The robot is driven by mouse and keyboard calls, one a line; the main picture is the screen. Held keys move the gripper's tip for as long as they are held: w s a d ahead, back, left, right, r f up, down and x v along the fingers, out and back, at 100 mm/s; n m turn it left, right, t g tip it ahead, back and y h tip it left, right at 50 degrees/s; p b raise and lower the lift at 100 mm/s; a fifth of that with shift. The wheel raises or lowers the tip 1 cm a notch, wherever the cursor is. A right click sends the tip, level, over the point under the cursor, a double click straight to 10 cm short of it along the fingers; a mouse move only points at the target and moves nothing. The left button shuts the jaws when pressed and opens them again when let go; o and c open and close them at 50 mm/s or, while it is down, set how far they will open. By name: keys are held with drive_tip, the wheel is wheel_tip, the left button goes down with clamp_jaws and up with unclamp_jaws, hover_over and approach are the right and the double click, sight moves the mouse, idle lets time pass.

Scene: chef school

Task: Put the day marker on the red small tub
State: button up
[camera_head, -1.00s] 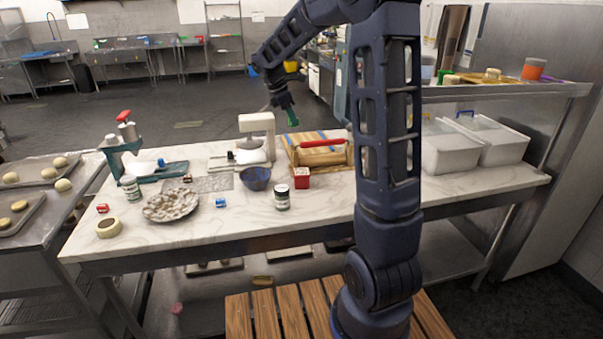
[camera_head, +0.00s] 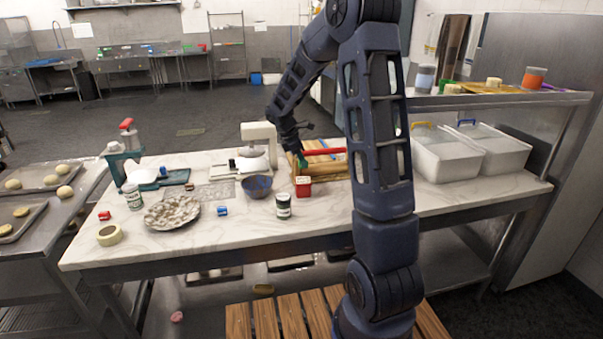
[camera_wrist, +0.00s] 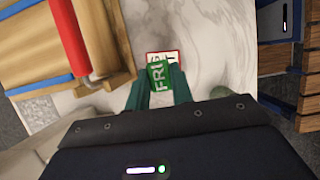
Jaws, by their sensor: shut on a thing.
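The day marker (camera_wrist: 159,74) is a green tag with white letters reading "FRI". My gripper (camera_wrist: 158,88) is shut on it between two green fingers. The red small tub (camera_head: 303,189) stands upright on the marble table, in front of the wooden box. In the wrist view the tub (camera_wrist: 150,53) shows its red rim and pale lettered top just behind the marker, which covers part of it. In the head view my gripper (camera_head: 301,161) is above the tub. I cannot tell whether the marker touches the tub.
A wooden box with a red rolling pin (camera_head: 325,152) stands close behind the tub. A small blue tub (camera_head: 222,211) stands farther left. The table's front right is clear.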

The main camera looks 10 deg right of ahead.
sight(299, 166)
drive_tip(key=shift+f, duration=2.8)
drive_tip(key=o, duration=1)
drive_tip(key=shift+f, duration=0.1)
drive_tip(key=v, duration=1.1)
drive_tip(key=s+d+r+m, duration=0.3)
drive_tip(key=s+r+m, duration=0.1)
drive_tip(key=s+r, duration=0.4)
drive_tip(key=shift+s+d+r+m+t+y, duration=0.85)
drive_tip(key=shift+s+m, duration=1.5)
drive_tip(key=shift+s, duration=1.9)
drive_tip(key=shift+s+d+r+m+t+y, duration=0.3)
drive_tip(key=shift+s+d+m+t+y, duration=0.55)
drive_tip(key=shift+s+m, duration=2.45)
drive_tip(key=shift+s+d+r+m+t+y, duration=0.55)
drive_tip(key=shift+s+d+m, duration=0.7)
drive_tip(key=shift+s, duration=4)
